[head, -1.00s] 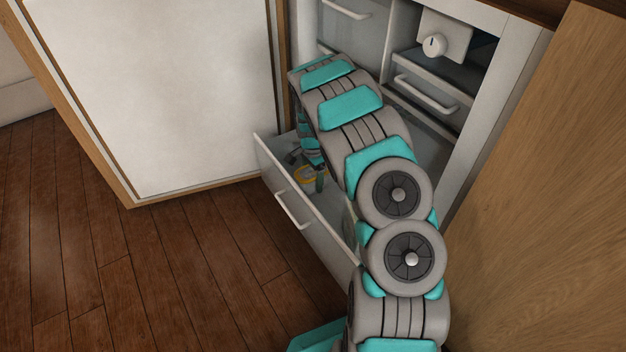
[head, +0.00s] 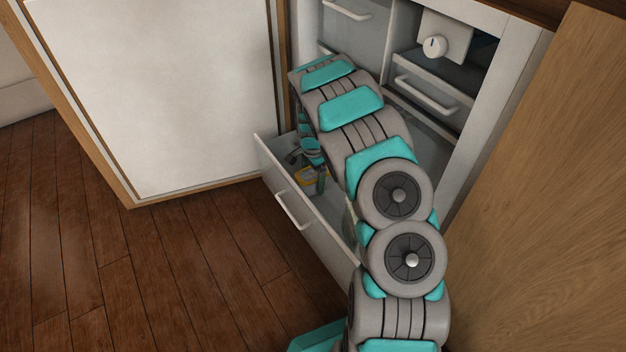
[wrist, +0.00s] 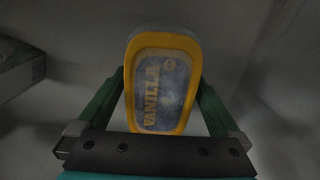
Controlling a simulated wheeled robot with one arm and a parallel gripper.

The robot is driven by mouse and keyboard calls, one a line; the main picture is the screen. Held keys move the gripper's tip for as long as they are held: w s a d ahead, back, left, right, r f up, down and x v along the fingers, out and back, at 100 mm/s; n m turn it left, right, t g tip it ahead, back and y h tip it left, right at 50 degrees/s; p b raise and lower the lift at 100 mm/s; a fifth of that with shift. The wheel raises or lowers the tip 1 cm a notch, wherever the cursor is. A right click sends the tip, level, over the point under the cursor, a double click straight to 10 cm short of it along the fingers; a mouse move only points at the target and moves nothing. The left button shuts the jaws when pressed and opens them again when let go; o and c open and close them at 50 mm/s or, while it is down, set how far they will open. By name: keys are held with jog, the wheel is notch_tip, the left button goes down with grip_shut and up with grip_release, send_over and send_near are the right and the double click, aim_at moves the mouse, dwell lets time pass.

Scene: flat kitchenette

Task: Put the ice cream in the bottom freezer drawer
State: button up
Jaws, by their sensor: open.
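The ice cream, a tub with a yellow rim and a "VANILLA" label on its lid (wrist: 162,85), is inside the pulled-out bottom freezer drawer (head: 287,186). In the head view the tub (head: 306,180) shows partly behind my gripper (head: 320,178). In the wrist view my gripper (wrist: 160,88) is open, with one green finger on each side of the tub. The fingers look close to its sides; I cannot tell if they touch. The tub's underside is hidden.
The fridge door (head: 160,90) stands wide open at left. Closed drawers with handles (head: 427,92) and a white knob (head: 435,46) are above right. A box-like item (wrist: 18,68) shows at the wrist view's left. A wooden panel (head: 545,190) is at right; the floor at left is clear.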

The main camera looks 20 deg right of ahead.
notch_tip(320, 180, up, 11)
jog(key=shift+r+p, duration=0.2)
jog(key=shift+p, duration=0.25)
jog(key=s+a+r+n, duration=0.3)
jog(key=s+r, duration=0.5)
jog(key=s, duration=0.1)
jog(key=s+a+r+n, duration=0.3)
jog(key=s+r, duration=0.4)
jog(key=s, duration=0.3)
jog(key=s+a+r+n, duration=0.1)
jog(key=s+a+n, duration=0.1)
jog(key=s, duration=0.6)
jog(key=s+a+r+n+g, duration=0.1)
jog(key=s+n, duration=0.3)
jog(key=s, duration=0.4)
jog(key=s+a+n, duration=0.3)
jog(key=s, duration=0.6)
jog(key=shift+a+r+n+g, duration=0.3)
jog(key=shift+r+n+g, duration=0.1)
jog(key=shift+c, duration=0.2)
